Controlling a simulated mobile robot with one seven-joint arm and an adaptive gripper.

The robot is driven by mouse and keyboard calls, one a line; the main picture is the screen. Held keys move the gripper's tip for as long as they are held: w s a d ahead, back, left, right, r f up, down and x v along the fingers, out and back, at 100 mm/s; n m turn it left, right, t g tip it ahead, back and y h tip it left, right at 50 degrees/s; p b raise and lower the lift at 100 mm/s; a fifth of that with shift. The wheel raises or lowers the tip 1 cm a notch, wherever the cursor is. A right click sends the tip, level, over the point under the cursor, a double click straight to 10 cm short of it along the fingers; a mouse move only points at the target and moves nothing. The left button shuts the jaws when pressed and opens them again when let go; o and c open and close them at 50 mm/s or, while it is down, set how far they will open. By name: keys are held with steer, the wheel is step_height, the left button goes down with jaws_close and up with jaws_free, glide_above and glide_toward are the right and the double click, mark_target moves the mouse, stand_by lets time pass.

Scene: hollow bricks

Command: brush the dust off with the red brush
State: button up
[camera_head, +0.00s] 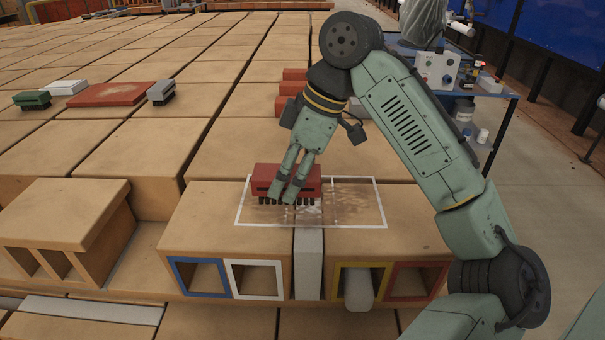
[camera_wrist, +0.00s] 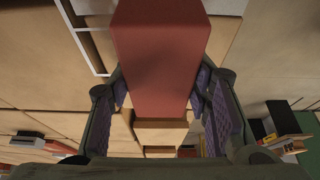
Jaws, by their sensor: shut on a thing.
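My gripper (camera_head: 283,188) is shut on the red brush (camera_head: 298,173), whose dark bristles point down. The brush is at the left part of a white rectangle outline (camera_head: 380,205) on top of the hollow bricks (camera_head: 215,235). I cannot tell whether the bristles touch the surface. A pale, streaky dust patch (camera_head: 345,195) shows inside the outline, mostly right of the brush. In the wrist view the red brush (camera_wrist: 160,60) fills the space between my gripper's fingers (camera_wrist: 160,105) and hides much of the surface.
A green brush (camera_head: 32,99), white block (camera_head: 64,87), red plate (camera_head: 108,94) and grey brush (camera_head: 160,93) lie at back left. Red blocks (camera_head: 292,90) stand behind my gripper. A grey piece (camera_head: 308,264) fills the gap between front bricks. A cluttered cart (camera_head: 480,95) stands right.

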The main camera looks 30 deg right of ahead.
steer(key=a+b, duration=0.1)
steer(key=a, duration=0.1)
steer(key=a+b, duration=0.1)
steer(key=a, duration=0.2)
steer(key=s+a+f+b, duration=0.1)
steer(key=a, duration=0.2)
steer(key=shift+d+f+b, duration=0.1)
steer(key=shift+f+b, duration=0.25)
steer(key=shift+f, duration=0.15)
steer(key=shift+r+p, duration=0.1)
steer(key=shift+p, duration=0.3)
steer(key=shift+f, duration=0.35)
